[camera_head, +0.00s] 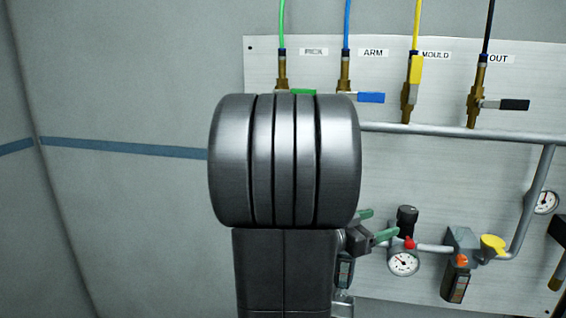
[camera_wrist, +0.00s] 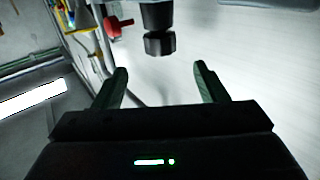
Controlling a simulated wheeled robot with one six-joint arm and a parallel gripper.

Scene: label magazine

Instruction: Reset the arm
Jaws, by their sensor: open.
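My gripper (camera_head: 376,225) is at the panel, partly hidden behind my dark grey arm link in the head view. In the wrist view its two green fingers (camera_wrist: 162,80) are spread apart with nothing between them. A black knob (camera_head: 407,216) is just beyond the fingertips; it also shows in the wrist view (camera_wrist: 160,43), ahead of the gap. The valve labelled ARM (camera_head: 372,53) has a blue lever (camera_head: 371,98) lying horizontal, across its brass body (camera_head: 345,73). A blue hose (camera_head: 347,25) runs up from it.
The PICK green lever (camera_head: 303,92) and OUT black lever (camera_head: 514,105) lie horizontal; the MOULD yellow lever (camera_head: 415,72) stands upright.

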